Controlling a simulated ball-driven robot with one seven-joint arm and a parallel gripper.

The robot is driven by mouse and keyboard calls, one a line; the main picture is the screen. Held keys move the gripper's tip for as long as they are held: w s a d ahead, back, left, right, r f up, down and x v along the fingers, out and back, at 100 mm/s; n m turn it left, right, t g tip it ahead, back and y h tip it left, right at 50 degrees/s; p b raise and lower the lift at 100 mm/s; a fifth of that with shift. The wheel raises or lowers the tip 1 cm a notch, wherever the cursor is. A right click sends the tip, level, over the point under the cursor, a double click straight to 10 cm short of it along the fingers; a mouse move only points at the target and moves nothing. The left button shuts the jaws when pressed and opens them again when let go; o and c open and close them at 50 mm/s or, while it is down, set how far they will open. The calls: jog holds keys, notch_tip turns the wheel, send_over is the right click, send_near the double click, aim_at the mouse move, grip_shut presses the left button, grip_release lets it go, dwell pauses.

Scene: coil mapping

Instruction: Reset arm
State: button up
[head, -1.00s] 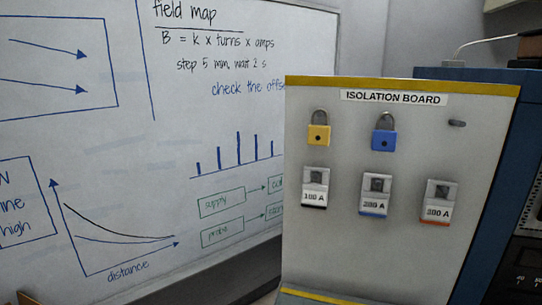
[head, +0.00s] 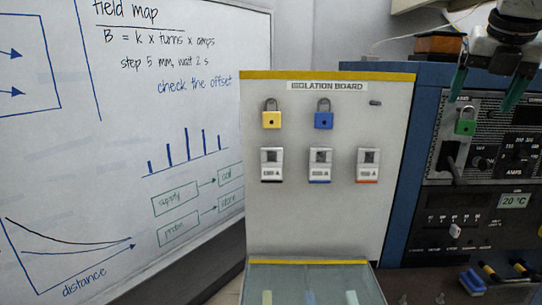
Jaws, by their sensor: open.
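My gripper (head: 481,101) shows at the upper right of the head view, with its two teal fingers spread apart and pointing down. Nothing is seen between the fingers. It is in front of the upper part of the blue-framed instrument rack (head: 397,215). A green padlock (head: 465,127) is on the rack's panel, just below the left fingertip in the picture. I cannot tell the depth between them.
The isolation board (head: 310,220) carries a yellow padlock (head: 271,120), a blue padlock (head: 323,120), a bare peg (head: 375,103) and three labelled switches. A whiteboard (head: 200,85) stands at left. A blue connector (head: 472,282) and cables lie at lower right.

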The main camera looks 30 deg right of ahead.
jog(key=w+a+f+m+t+y, duration=0.55)
jog(key=w+a+f, duration=0.55)
jog(key=w+f, duration=0.35)
jog(key=a+f+m+g+y, duration=0.1)
jog(key=a+f+m, duration=0.4)
jog(key=f, duration=0.6)
jog(key=a+f+m+y, duration=0.1)
jog(key=a+f+m, duration=0.2)
jog(key=a+f, duration=0.6)
jog(key=s+a+f+m+g, duration=0.1)
jog(key=s+a+f+m, duration=0.15)
jog(key=f, duration=0.35)
jog(key=s+a+f+m+g, duration=0.1)
jog(key=s+a+f+m, duration=0.1)
jog(key=s+f, duration=0.3)
jog(key=s+f+m+g+h, duration=0.1)
jog(key=s+f+m+g, duration=0.1)
jog(key=s+f, duration=0.6)
jog(key=s+f+m+g+h, duration=0.2)
jog(key=s+f, duration=0.5)
jog(key=s, duration=0.8)
jog(key=shift+s+a+f+m+g, duration=0.2)
jog(key=shift+f+m+g, duration=0.3)
jog(key=shift+m, duration=0.6)
jog(key=shift+w+r, duration=0.1)
